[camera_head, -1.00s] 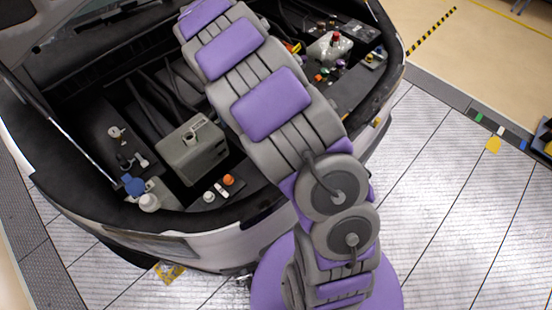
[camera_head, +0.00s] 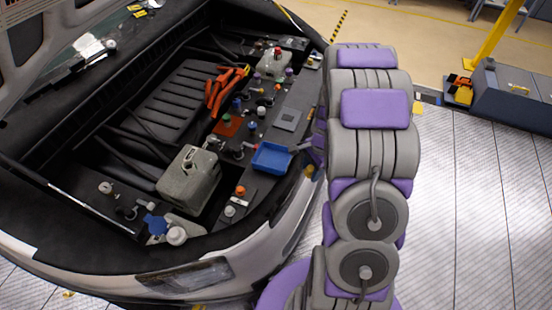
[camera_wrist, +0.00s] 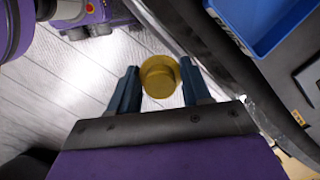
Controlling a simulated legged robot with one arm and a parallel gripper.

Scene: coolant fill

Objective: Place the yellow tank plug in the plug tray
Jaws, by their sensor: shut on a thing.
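The yellow tank plug (camera_wrist: 157,77) is a short round cap between my gripper's two dark fingers in the wrist view. My gripper (camera_wrist: 161,88) is shut on it and holds it beside the car's front edge, with floor visible behind. The plug tray, a blue open box (camera_head: 271,157), sits on the engine bay's front ledge in the head view. The tray also shows at the top right of the wrist view (camera_wrist: 255,42), apart from the plug. I see no plug in the visible part of the tray. My arm hides much of the gripper in the head view.
A grey tank (camera_head: 188,180) stands left of the tray. Several coloured caps, orange cables (camera_head: 222,90) and a grey square plate (camera_head: 290,119) lie around the bay. The car's front rim (camera_head: 292,205) runs between bay and floor.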

